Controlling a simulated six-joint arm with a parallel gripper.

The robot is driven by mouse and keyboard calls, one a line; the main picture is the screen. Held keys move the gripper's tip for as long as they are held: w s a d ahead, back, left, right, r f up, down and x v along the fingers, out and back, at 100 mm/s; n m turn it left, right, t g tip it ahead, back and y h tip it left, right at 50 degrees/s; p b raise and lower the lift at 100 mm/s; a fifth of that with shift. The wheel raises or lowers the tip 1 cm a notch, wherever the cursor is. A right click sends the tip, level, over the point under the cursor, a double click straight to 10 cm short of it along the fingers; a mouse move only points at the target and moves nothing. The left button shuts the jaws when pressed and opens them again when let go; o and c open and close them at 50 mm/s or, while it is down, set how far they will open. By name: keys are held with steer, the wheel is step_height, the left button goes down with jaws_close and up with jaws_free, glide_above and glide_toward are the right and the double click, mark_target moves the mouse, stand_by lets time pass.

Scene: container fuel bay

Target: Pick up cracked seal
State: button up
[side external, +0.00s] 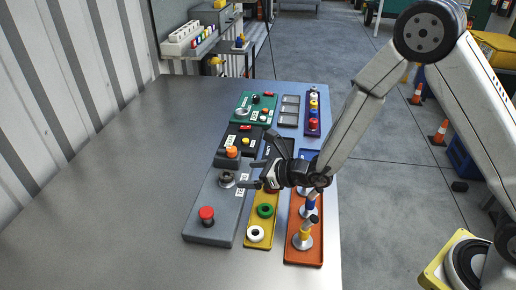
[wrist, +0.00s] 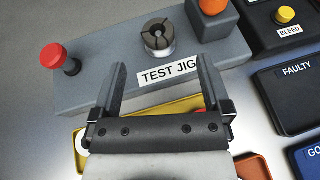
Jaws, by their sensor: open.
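The grey test jig (side external: 210,234) lies on the metal bench; its label is readable in the wrist view (wrist: 90,92). A round metal fixture with a dark slotted top (wrist: 158,36) stands on it, also visible in the side view (side external: 227,180). I cannot tell whether that dark top is a cracked seal. A yellow tray (side external: 260,242) beside the jig holds a white ring (side external: 255,233), a green ring (side external: 265,210) and a red piece partly hidden by my gripper. My gripper (wrist: 161,68) is open and empty, its fingers pointing toward the fixture, apart from it.
An orange tray (side external: 295,254) holds upright tools. A dark FAULTY tray (wrist: 292,100) and a blue tray (wrist: 310,152) lie right in the wrist view. The bench's left side is clear.

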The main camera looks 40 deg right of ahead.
mark_target(227, 175)
steer(key=shift+w+a+f, duration=0.1)
steer(key=shift+w+a, duration=0.05)
steer(key=shift+w, duration=0.05)
steer(key=shift+x, duration=2.6)
steer(key=shift+a, duration=0.1)
steer(key=shift+s, duration=0.1)
steer(key=c, duration=1.3)
